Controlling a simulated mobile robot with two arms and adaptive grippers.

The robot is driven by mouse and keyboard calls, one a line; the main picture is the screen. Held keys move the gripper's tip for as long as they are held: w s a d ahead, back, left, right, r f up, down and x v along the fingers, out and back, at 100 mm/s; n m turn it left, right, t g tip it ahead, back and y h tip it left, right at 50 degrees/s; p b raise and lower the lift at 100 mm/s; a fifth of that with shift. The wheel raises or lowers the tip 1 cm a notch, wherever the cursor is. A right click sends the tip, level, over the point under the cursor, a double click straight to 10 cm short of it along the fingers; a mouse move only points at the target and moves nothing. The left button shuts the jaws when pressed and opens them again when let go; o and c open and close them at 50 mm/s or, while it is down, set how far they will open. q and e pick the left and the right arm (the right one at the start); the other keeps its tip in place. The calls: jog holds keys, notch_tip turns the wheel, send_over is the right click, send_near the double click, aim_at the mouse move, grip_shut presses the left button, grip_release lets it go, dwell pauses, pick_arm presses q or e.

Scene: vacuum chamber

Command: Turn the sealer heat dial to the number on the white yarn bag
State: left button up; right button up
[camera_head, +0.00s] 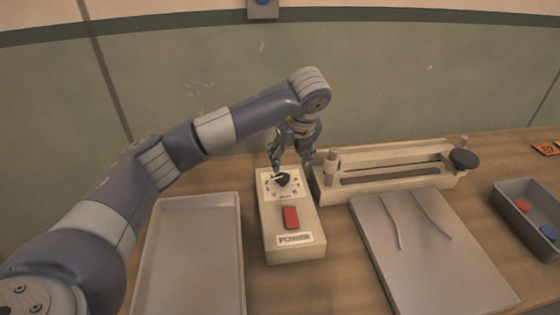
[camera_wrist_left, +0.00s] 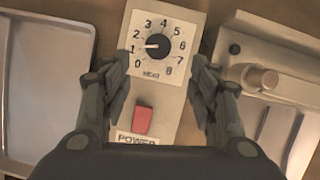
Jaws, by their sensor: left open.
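The heat dial (camera_head: 283,179) is a black round knob on a white plate at the far end of a pale control box (camera_head: 291,244). In the left wrist view the dial (camera_wrist_left: 158,46) shows numbers 0 to 8 around it, and its white pointer points left, near 1. My left gripper (camera_head: 291,165) is over the dial end of the box. In the wrist view its fingers (camera_wrist_left: 160,78) are open, one on each side of the box, with nothing between them touching the dial visibly. No white yarn bag is recognisable. My right gripper is not in view.
A red power switch (camera_head: 290,217) is on the box. The sealer bar (camera_head: 390,178) stands to the right, behind a grey board (camera_head: 450,265) with two pale strips. An empty tray (camera_head: 194,255) is at left. A grey bin (camera_head: 510,207) holds red and blue pieces.

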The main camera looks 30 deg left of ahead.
aim_at(283, 177)
pick_arm(q)
jog(key=p+x, duration=0.2)
jog(key=x, duration=0.7)
jog(key=shift+a+f+p, duration=0.2)
jog(key=shift+a+p, duration=0.05)
jog(key=shift+p, duration=0.1)
jog(key=shift+w+f, duration=0.1)
jog(key=shift+f, duration=0.3)
jog(key=shift+a, duration=0.1)
jog(key=shift+c, duration=0.6)
jog(key=c, duration=0.9)
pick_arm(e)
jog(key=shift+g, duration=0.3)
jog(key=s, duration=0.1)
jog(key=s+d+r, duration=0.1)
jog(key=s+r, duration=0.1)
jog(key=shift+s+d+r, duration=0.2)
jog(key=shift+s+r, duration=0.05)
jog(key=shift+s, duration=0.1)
